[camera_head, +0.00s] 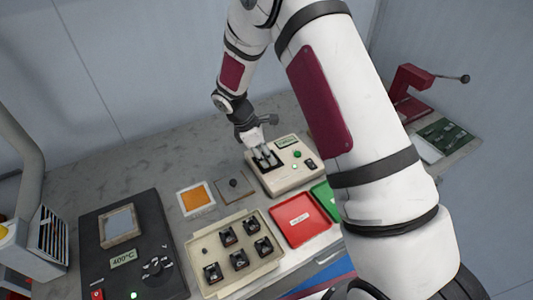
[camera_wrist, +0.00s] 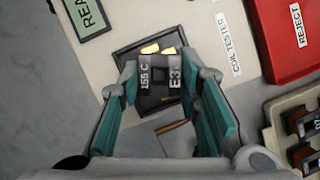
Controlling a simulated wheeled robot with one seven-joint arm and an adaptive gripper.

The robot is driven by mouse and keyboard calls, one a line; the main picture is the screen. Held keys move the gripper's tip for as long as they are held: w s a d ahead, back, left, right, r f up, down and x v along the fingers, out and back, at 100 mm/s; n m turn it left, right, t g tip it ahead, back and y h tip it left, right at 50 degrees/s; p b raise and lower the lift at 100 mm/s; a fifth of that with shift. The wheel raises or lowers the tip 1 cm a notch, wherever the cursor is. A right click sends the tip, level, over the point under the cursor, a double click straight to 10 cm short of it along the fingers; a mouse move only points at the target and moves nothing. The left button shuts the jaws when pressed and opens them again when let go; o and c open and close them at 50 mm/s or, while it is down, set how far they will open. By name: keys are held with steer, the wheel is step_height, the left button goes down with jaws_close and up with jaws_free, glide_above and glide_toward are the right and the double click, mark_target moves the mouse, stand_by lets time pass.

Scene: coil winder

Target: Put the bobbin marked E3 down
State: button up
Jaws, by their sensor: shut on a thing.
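The bobbin marked E3 (camera_wrist: 160,72) is dark with grey labels reading "155 C" and "E3". It sits between the teal-padded fingers of my gripper (camera_wrist: 160,80), which is shut on it. In the head view my gripper (camera_head: 264,157) is low over the coil tester (camera_head: 293,173). In the wrist view the bobbin is over the tester's black square nest (camera_wrist: 128,52), with two yellow contacts just beyond it. I cannot tell whether the bobbin touches the nest.
A red reject tray (camera_head: 301,219) and a green tray (camera_head: 326,197) are in front of the tester. A beige tray (camera_head: 206,245) holds several bobbins. A black 400°C unit (camera_head: 128,279) is at left, and a red press (camera_head: 410,88) at right.

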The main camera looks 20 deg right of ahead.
steer(key=shift+f, duration=0.2)
steer(key=o, duration=1.1)
steer(key=shift+r, duration=0.1)
steer(key=s+b+v, duration=0.1)
steer(key=v, duration=1.1)
steer(key=s+d+r+m+t+y, duration=0.15)
steer(key=s+r+m, duration=0.25)
steer(key=r, duration=0.6)
steer(key=s+d+r+m+t+y, duration=0.1)
steer(key=s+r+m, duration=0.2)
steer(key=s, duration=0.5)
steer(key=s+d+r+m+t+y, duration=0.1)
steer(key=s+r+m+t, duration=0.1)
steer(key=s+m, duration=0.3)
steer(key=s+d+r+m+t+y, duration=0.1)
steer(key=s+r+m, duration=0.2)
steer(key=s, duration=0.8)
steer(key=shift+d+r+m, duration=0.15)
steer(key=shift+r+m, duration=0.05)
steer(key=shift+r, duration=0.25)
steer(key=shift+d+r+m, duration=0.2)
steer(key=shift+r, duration=0.25)
